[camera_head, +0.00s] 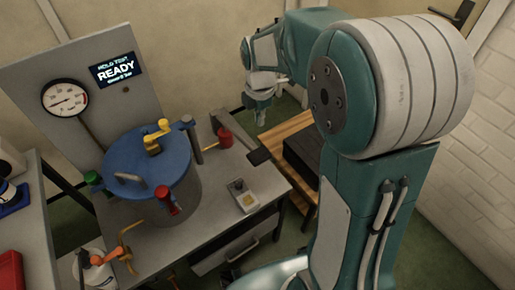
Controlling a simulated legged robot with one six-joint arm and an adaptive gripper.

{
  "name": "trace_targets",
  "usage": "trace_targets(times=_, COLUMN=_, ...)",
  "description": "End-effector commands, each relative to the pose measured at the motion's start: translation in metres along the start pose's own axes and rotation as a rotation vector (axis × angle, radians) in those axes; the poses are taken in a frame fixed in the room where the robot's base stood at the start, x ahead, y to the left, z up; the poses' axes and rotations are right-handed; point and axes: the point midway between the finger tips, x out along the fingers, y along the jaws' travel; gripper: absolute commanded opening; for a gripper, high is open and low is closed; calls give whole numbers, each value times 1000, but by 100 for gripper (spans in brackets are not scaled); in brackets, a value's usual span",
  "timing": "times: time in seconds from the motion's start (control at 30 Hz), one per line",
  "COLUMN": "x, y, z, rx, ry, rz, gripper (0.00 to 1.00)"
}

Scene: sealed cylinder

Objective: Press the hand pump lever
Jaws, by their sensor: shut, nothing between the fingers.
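A blue-lidded grey cylinder (182,190) stands on the grey workbench. To its right, a grey bar (233,132) runs down to a dark flat end (259,157) over the bench's right edge; it looks like the hand pump lever. A red knob-like part (225,138) sits beside it. My gripper (261,116) hangs behind and to the right of the bench, pointing down and apart from the lever. It is shut and empty.
A panel with a round gauge (65,98) and a screen reading READY (116,69) stands behind the cylinder. A small tray (243,196) lies at the bench front. An orange-handled item (118,253) is front left. A wooden stand (284,140) is at right.

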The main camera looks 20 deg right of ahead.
Motion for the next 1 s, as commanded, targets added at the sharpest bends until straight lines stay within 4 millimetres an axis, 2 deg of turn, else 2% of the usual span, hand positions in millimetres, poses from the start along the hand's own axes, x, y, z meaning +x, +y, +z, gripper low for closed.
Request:
trace_targets(times=0.33, x=2, y=1, z=0, rx=-7, ry=0, rz=-2, gripper=0)
trace_targets(times=0.47, x=12, y=1, z=0, rx=-7, ry=1, rz=-4, gripper=0)
trace_targets(times=1.0, x=110, y=0, z=0, rx=-6, ry=1, rz=-5, gripper=0)
